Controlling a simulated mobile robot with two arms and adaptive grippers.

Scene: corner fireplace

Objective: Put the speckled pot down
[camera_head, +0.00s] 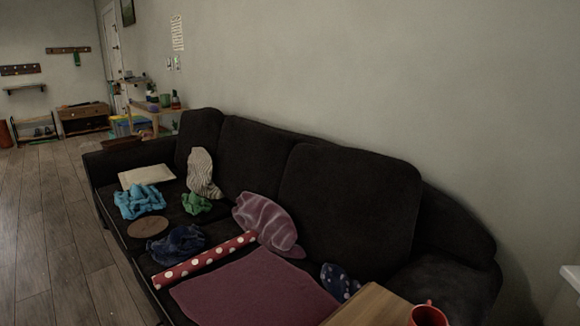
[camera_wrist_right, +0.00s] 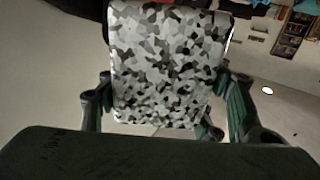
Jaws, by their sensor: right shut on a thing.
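The speckled pot (camera_wrist_right: 168,70) fills the middle of the right wrist view, with a grey, black and white patchy surface. My right gripper (camera_wrist_right: 165,105) is shut on it, one finger on each side. The pot's far end runs out at the top of that view. The head view shows neither the pot nor either gripper.
A dark sofa (camera_head: 350,194) carries a purple cloth (camera_head: 255,290), a red dotted roll (camera_head: 205,261), blue cloths and cushions. A wooden surface (camera_head: 370,308) with a red mug (camera_head: 428,315) is at the bottom. Wooden floor at left (camera_head: 40,220) is clear.

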